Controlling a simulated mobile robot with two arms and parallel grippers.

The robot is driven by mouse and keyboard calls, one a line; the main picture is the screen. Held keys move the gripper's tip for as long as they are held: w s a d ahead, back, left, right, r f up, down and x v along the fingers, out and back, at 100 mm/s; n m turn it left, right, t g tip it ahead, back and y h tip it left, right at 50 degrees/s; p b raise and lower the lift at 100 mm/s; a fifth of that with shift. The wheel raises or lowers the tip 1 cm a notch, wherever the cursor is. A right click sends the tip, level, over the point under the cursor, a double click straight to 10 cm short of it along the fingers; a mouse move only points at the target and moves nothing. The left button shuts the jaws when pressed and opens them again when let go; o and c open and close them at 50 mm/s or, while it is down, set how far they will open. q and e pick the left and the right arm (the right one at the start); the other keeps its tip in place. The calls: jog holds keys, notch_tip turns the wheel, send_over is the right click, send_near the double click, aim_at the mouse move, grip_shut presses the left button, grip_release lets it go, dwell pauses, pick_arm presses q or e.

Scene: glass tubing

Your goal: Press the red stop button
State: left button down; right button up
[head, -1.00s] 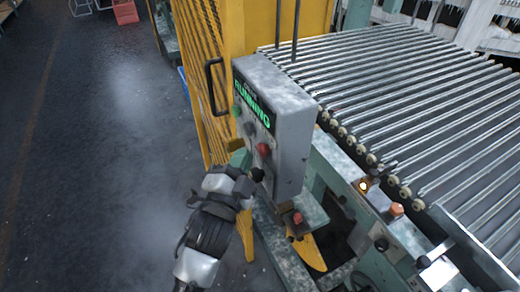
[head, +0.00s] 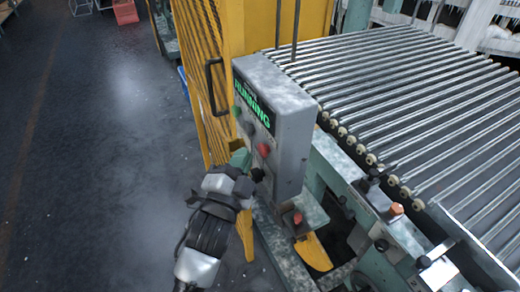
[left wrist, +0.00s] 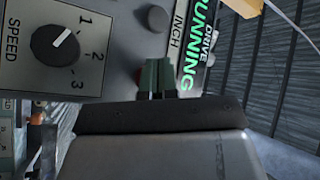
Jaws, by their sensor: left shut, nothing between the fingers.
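The grey control box (head: 285,120) stands upright, with a green RUNNING display (head: 252,103) on its face. A red button (head: 264,150) sits on that face below the display. My left gripper (head: 241,158) is shut and empty, its greenish fingertips close to the panel, just left of the red button. I cannot tell whether they touch the panel. In the left wrist view the shut fingertips (left wrist: 157,78) overlap the panel face, near the display and below a dark button marked INCH. My right gripper is not in view.
A SPEED dial (left wrist: 65,47) is on the panel. A yellow mesh guard (head: 203,70) with a black handle stands behind the box. A roller conveyor (head: 420,100) runs to the right. A small red part (head: 297,218) sits on a lower block. The floor at left is clear.

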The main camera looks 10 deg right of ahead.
pick_arm(q)
jog(key=shift+d, duration=0.1)
jog(key=shift+w+d, duration=0.15)
jog(key=shift+d, duration=0.2)
jog(key=shift+w+d, duration=0.15)
jog(key=shift+d, duration=0.25)
dwell(1.0)
dwell(0.3)
jog(key=shift+s+a+p, duration=0.3)
jog(key=shift+a+p, duration=0.15)
jog(key=shift+a, duration=0.35)
